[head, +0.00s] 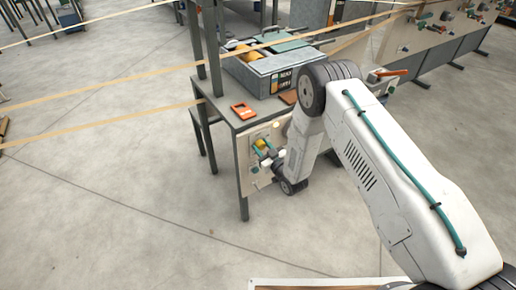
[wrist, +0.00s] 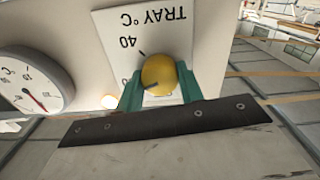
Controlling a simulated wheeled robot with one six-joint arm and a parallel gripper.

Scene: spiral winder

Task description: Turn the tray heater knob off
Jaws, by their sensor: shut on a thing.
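The tray heater knob is yellow and round (wrist: 160,75). It sits on a white dial plate (wrist: 168,25) marked "TRAY °C", which appears upside down in the wrist view. A "40" and part of another number show beside the knob, with a dark tick near the "40". A dark mark shows on the knob's lower left face. My gripper (wrist: 159,82) has its green fingers on either side of the knob and is shut on it. In the head view the yellow knob (head: 261,144) shows small on the table's front panel, partly covered by my gripper (head: 263,149).
An orange item (head: 242,111) and a grey box (head: 270,72) stand on the table above. Tan strips (head: 100,80) cross the space.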

